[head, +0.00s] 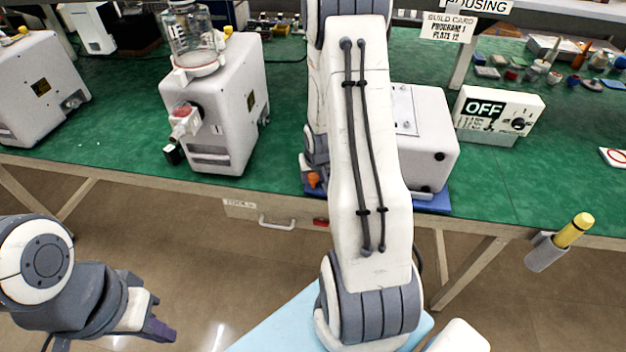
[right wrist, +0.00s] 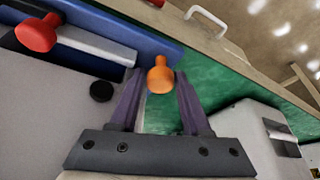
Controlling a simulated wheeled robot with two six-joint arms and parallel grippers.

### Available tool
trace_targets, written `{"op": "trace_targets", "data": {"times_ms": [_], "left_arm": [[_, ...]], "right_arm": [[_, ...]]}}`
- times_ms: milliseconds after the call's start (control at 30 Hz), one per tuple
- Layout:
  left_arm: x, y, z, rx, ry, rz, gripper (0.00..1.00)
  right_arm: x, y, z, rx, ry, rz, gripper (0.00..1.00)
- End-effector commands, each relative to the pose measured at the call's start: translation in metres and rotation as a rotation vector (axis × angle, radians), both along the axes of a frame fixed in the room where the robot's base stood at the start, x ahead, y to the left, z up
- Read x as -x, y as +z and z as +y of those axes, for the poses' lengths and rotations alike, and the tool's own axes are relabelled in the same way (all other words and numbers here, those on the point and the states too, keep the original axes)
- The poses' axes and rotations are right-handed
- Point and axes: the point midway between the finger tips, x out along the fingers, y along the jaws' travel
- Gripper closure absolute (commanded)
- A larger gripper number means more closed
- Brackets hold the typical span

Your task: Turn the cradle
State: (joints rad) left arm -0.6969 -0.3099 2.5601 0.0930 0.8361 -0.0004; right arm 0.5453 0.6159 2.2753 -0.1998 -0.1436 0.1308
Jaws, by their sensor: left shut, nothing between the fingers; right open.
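A blue base (head: 432,203), which looks like the cradle, lies at the bench's front edge with a white housing (head: 428,140) on it. My right arm hides much of both. The blue base also shows in the right wrist view (right wrist: 140,35). An orange knob (right wrist: 160,76) appears between the fingertips of my open right gripper (right wrist: 158,92); whether it is level with them I cannot tell. The knob shows small in the head view (head: 313,179). A red knob (right wrist: 38,33) is at the wrist view's upper left. My left gripper (head: 158,330) is shut and empty, low, away from the bench.
A white canister pump (head: 215,110) stands left of my right arm; another (head: 40,90) is at far left. A white box marked OFF (head: 498,110) stands right of the housing. A yellow-topped holder (head: 560,243) is at the front edge.

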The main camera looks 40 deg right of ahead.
Motion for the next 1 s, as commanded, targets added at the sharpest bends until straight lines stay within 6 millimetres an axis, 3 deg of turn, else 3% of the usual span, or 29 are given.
{"op": "trace_targets", "data": {"times_ms": [333, 367, 467, 1000], "left_arm": [[0.0, -0.0007, -0.0001, 0.0, 0.0, 0.0, 1.0], [0.0, -0.0007, -0.0001, 0.0, 0.0, 0.0, 1.0], [0.0, -0.0007, -0.0001, 0.0, 0.0, 0.0, 1.0], [0.0, -0.0007, -0.0001, 0.0, 0.0, 0.0, 1.0]], "right_arm": [[-0.0022, -0.0046, -0.0009, 0.001, 0.002, -0.001, 0.53], [-0.0022, -0.0046, -0.0009, 0.001, 0.002, -0.001, 0.6], [-0.002, -0.0045, -0.0008, 0.001, 0.002, -0.001, 0.99], [-0.0018, -0.0044, -0.0006, 0.0, 0.001, 0.0, 1.0]]}}
